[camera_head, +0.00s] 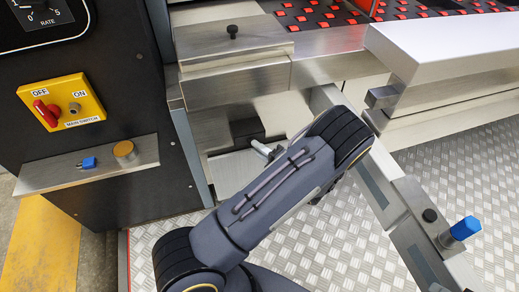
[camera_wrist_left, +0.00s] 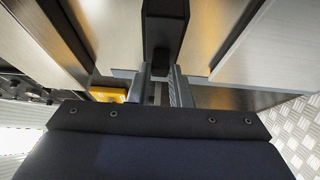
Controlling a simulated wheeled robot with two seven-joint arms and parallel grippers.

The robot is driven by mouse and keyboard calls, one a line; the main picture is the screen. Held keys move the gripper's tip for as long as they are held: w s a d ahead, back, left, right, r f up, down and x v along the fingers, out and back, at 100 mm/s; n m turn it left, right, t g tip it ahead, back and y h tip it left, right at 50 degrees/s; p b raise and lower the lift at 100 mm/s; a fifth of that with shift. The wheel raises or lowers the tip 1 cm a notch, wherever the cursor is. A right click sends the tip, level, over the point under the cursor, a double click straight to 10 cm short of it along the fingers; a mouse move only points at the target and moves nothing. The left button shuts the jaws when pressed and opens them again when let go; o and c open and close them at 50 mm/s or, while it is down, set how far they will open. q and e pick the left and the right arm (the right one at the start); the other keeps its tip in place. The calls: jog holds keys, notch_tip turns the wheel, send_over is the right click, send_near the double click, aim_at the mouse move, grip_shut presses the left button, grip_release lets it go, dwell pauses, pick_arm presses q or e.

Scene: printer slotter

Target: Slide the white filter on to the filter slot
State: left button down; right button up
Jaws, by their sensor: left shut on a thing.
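My left gripper (camera_wrist_left: 162,86) shows in the left wrist view with its two fingers closed on a dark bar-like part (camera_wrist_left: 165,25), which runs up from between them. Pale panels flank this dark part, one at left (camera_wrist_left: 110,25) and one at right (camera_wrist_left: 275,50). I cannot tell which of them, if any, is the white filter. In the head view my left arm reaches up to the machine front, and its own links hide most of the gripper. The filter slot cannot be made out. My right gripper is in neither view.
A broad pale slab (camera_head: 440,50) juts out at upper right. A metal rail with a blue knob (camera_head: 465,228) runs down the right side. A black cabinet with a yellow switch box (camera_head: 62,101) and a metal ledge (camera_head: 88,166) stands at left. The checkered floor (camera_head: 490,150) is open at right.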

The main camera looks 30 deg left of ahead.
pick_arm(q)
jog(key=c, duration=1.3)
grip_release()
jog(key=shift+o, duration=0.2)
jog(key=s+d, duration=0.1)
jog(key=d, duration=0.7)
jog(key=s+a+r+n+g+h, duration=0.2)
jog(key=s+r+n+g+h, duration=0.3)
jog(key=n, duration=0.5)
jog(key=s+a+r+n+g+h, duration=0.2)
jog(key=s+n+h, duration=0.5)
jog(key=s+n, duration=0.15)
jog(key=s+d+r+n+t+h, duration=0.3)
jog(key=s+r+n+t+h, duration=0.15)
jog(key=n, duration=0.55)
jog(key=s+d+r+n+t+h, duration=0.35)
jog(key=r+n+h, duration=0.2)
jog(key=n, duration=0.55)
notch_tip(320, 180, up, 20)
jog(key=t+p, duration=0.1)
jog(key=p, duration=1.8)
jog(key=shift+w+a+p, duration=0.2)
jog(key=shift+p, duration=0.2)
